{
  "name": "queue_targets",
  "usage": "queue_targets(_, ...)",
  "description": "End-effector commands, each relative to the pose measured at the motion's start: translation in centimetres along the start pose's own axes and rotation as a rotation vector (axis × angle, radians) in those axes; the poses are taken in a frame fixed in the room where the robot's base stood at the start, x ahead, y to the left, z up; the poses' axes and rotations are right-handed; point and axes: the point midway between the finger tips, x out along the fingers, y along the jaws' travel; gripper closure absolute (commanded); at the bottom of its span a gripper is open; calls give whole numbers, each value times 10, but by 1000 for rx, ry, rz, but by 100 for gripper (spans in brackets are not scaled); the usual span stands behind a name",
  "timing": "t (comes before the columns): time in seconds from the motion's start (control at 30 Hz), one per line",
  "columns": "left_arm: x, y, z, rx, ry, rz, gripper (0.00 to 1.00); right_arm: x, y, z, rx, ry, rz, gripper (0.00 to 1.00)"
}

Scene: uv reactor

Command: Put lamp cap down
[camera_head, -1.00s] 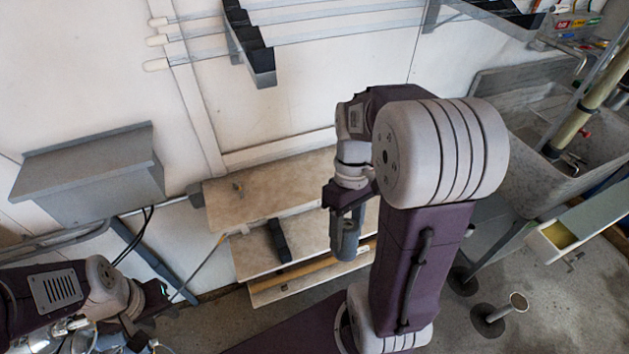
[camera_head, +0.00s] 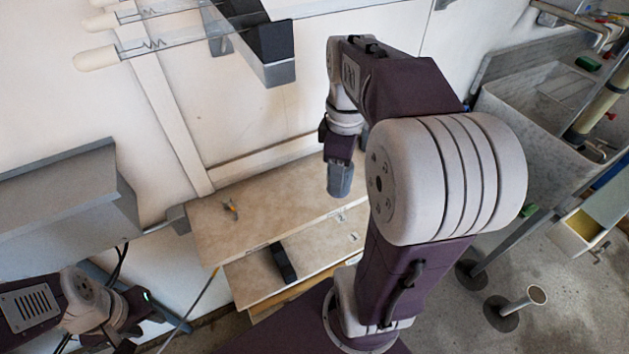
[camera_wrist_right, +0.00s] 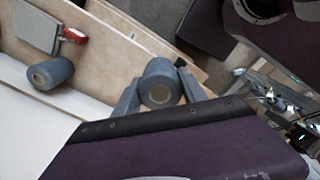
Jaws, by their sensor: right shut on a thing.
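The grey cylindrical lamp cap (camera_head: 340,181) is between the fingers of my right gripper (camera_head: 338,166), which is shut on it. In the head view it hangs at the right part of the upper wooden shelf (camera_head: 262,215); I cannot tell whether it touches. In the right wrist view the cap (camera_wrist_right: 160,84) shows its round end between the two fingers of the gripper (camera_wrist_right: 157,92). A second, similar grey cap (camera_wrist_right: 50,76) lies on the wood at the left. My left gripper (camera_head: 140,306) is low at the left, away from the shelf; its fingers are unclear.
A red-handled flat tool (camera_wrist_right: 50,30) lies near the second cap. A small orange-and-grey item (camera_head: 230,209) sits on the upper shelf, whose middle is bare. A black block (camera_head: 284,262) sits on the lower shelf (camera_head: 245,283). A grey wall box (camera_head: 60,195) stands left.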

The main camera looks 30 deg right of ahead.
Motion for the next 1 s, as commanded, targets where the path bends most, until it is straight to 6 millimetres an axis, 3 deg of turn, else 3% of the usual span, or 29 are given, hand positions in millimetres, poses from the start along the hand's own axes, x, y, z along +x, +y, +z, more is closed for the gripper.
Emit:
queue_targets(0.1, 10, 0, 1, 0, 0, 0, 64, 24, 12, -31, -5, -2, -3, 100)
queue_targets(0.3, 14, 0, 1, 0, 0, 0, 64, 40, 25, -60, 0, 0, 0, 100)
queue_targets(0.5, 16, 0, 1, 0, 0, 0, 64, 45, 26, -63, 1, 0, 0, 100)
queue_targets(0.73, 33, -1, 3, 0, 0, 0, 64, 83, 25, -62, 1, 0, -1, 100)
queue_targets(1.0, 31, -1, 3, 0, 0, 0, 64, 82, 25, -62, 2, 0, 0, 100)
